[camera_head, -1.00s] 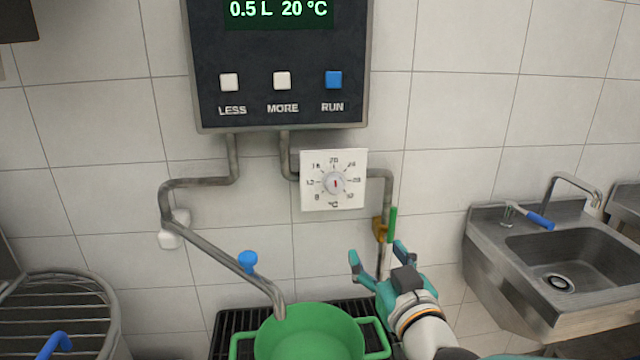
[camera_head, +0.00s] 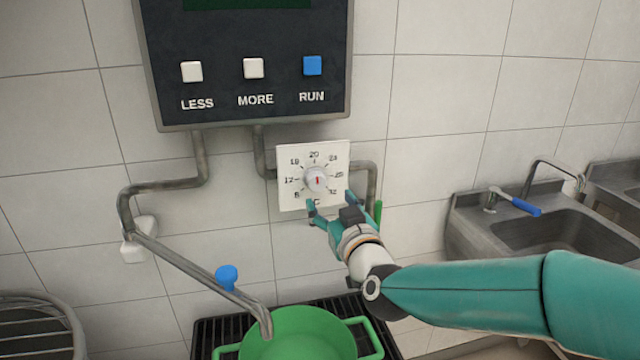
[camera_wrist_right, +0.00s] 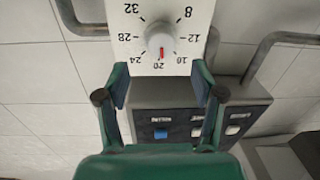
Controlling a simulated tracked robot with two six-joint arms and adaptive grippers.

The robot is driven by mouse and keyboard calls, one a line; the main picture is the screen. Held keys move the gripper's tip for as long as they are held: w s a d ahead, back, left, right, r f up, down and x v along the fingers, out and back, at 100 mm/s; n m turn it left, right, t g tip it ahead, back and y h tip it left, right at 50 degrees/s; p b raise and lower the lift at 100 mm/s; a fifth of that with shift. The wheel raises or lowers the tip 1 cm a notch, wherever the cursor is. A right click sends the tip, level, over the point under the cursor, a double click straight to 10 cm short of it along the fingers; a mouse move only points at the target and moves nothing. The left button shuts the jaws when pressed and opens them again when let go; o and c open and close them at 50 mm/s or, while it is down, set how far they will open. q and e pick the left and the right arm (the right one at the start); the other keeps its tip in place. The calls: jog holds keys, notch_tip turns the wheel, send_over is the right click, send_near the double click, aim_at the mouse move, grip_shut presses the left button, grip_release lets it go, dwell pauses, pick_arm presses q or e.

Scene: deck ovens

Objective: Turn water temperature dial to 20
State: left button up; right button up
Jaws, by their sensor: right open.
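The water temperature dial (camera_head: 316,180) is a round pale knob with a red mark on a white plate (camera_head: 290,203) marked in °C. In the head view the red mark points up, towards 20. The right wrist view shows the dial (camera_wrist_right: 158,38) upside down, its red mark pointing close to 20, slightly to the 16 side. My right gripper (camera_head: 330,207) is open at the plate's lower edge, below the knob. In the right wrist view its fingers (camera_wrist_right: 160,82) are spread apart with nothing between them, and the knob lies beyond their tips. My left gripper is not in view.
A dark control box (camera_head: 225,118) with LESS, MORE and RUN buttons hangs above the dial; its display is cut off. Metal pipes (camera_head: 190,180) run beside the plate. A blue-handled spout (camera_head: 258,312) ends over a green pot (camera_head: 300,335). A sink (camera_head: 480,215) is at right.

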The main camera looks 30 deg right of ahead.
aim_at(318, 185)
jog(key=w, duration=0.2)
jog(key=w+d, duration=0.1)
jog(key=w, duration=0.2)
jog(key=w+p, duration=0.1)
jog(key=w, duration=0.1)
jog(key=shift+w+d, duration=0.15)
jog(key=shift+w, duration=0.25)
jog(key=c, duration=1.1)
jog(key=shift+f+m+b, duration=0.2)
jog(key=shift+m+b, duration=0.1)
jog(key=shift+b, duration=0.45)
jog(key=shift+c, duration=0.2)
jog(key=shift+r, duration=0.2)
jog(key=o, duration=1.1)
jog(key=shift+o, duration=0.2)
